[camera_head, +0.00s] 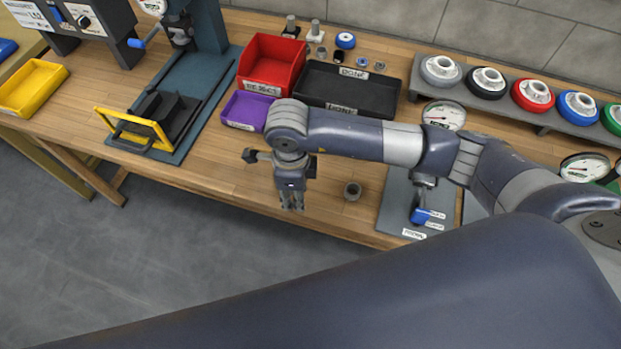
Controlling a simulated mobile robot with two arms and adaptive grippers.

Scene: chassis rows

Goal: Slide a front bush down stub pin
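Two short upright pins on small bases, a dark-based one (290,27) and a white-based one (315,31), stand at the back of the bench. Several small bushes lie near them, including a blue-ringed one (345,40), a grey one (321,52) and a dark one (339,56). A single grey bush (352,191) sits apart near the bench's front edge. My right gripper (292,204) points down over the front edge, left of that bush and apart from it. Its finger gap is unclear and I see nothing held. My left gripper is not in view.
A red bin (272,66), purple bin (248,110) and black tray (347,91) stand behind my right arm. A blue press with a yellow guard (135,130) is at left. A dial gauge stand (401,207) is right of the lone bush. Coloured hubs line a rear rack (560,121).

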